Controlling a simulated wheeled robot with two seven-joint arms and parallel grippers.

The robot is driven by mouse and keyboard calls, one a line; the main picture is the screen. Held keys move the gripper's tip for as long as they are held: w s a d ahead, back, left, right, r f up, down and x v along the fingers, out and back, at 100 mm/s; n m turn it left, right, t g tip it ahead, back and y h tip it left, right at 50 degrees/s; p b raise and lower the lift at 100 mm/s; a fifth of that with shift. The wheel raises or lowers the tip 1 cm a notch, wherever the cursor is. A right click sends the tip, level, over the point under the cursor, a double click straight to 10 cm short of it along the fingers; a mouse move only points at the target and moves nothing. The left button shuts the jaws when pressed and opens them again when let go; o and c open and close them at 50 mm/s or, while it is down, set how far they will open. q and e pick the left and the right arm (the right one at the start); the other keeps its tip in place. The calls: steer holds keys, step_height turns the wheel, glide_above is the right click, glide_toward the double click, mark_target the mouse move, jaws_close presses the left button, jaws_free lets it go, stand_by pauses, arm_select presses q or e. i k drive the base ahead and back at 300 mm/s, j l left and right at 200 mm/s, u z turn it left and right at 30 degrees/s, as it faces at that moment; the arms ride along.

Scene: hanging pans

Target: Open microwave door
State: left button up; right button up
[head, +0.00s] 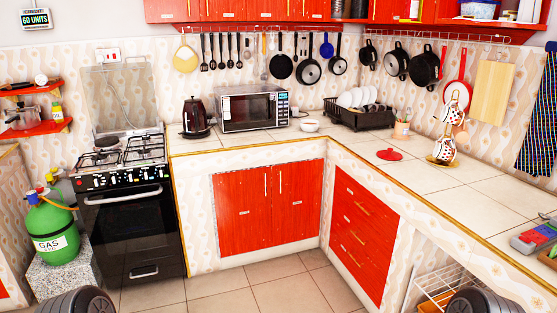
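The microwave (250,111) stands on the tiled counter at the back, right of a dark kettle. It has a light casing and a dark door window (247,110), and its door looks shut. A control panel (283,108) is on the right side of its front. Neither gripper shows in the head view. Two dark rounded parts at the bottom left and bottom right edges appear to be mine. The microwave is well ahead of me, across open floor.
The kettle (195,118) stands close to the microwave's left side. A white bowl (310,125) and a dish rack (358,112) are to its right. A stove (125,190) and green gas cylinder (52,230) are at left. The tiled floor (235,285) ahead is clear.

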mark_target(270, 97)
steer(key=i, duration=3.35)
